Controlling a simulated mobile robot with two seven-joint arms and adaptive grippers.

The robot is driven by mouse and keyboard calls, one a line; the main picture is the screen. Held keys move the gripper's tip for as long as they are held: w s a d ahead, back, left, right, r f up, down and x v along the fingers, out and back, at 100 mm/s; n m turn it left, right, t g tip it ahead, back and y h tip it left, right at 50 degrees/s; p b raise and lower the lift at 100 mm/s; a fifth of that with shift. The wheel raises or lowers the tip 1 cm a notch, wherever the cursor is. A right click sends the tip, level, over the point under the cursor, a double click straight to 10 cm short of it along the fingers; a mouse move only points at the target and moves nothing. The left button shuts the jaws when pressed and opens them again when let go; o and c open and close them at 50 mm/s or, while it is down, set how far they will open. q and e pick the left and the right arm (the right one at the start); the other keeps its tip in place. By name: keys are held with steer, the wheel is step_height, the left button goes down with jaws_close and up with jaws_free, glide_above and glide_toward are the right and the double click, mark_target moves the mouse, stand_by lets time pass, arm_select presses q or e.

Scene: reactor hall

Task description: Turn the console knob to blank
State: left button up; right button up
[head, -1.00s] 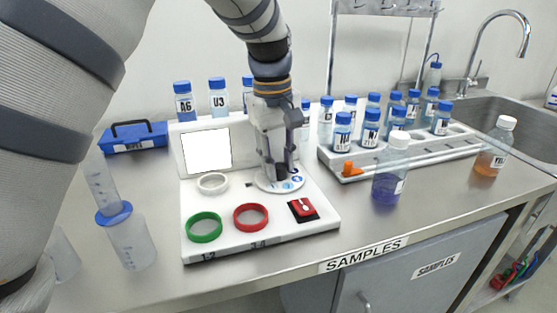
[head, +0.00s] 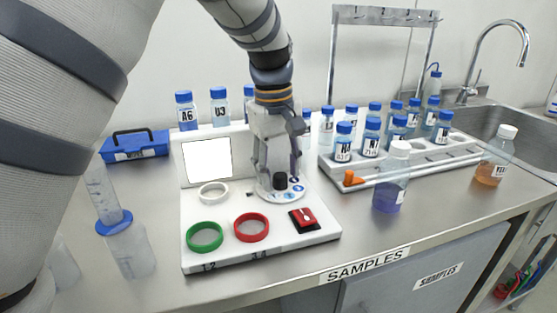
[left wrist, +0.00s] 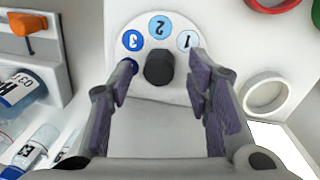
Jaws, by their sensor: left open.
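The console (head: 312,236) is a white panel on the steel bench. Its black knob (head: 280,182) stands on a round white dial at the right of the panel. In the left wrist view the knob (left wrist: 159,67) is ringed by blue spots marked 1, 2 and 3, and a darker spot partly hidden by a finger. My left gripper (head: 279,172) is over the dial, pointing down. In the left wrist view its open fingers (left wrist: 162,92) stand on both sides of the knob, apart from it. My right gripper is not in view.
The console also carries a blank white screen (head: 207,160), a white ring (head: 213,183), a green ring (head: 188,236), a red ring (head: 237,231) and a red switch (head: 302,218). A bottle rack (head: 413,163) and a purple bottle (head: 391,183) stand to the right.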

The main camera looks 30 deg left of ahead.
mark_target(275, 177)
arm_select(q)
step_height(275, 177, up, 12)
steer(key=shift+s+a+f, duration=0.2)
steer(key=shift+s+a, duration=0.05)
steer(key=shift+s, duration=0.15)
steer(key=shift+f, duration=0.1)
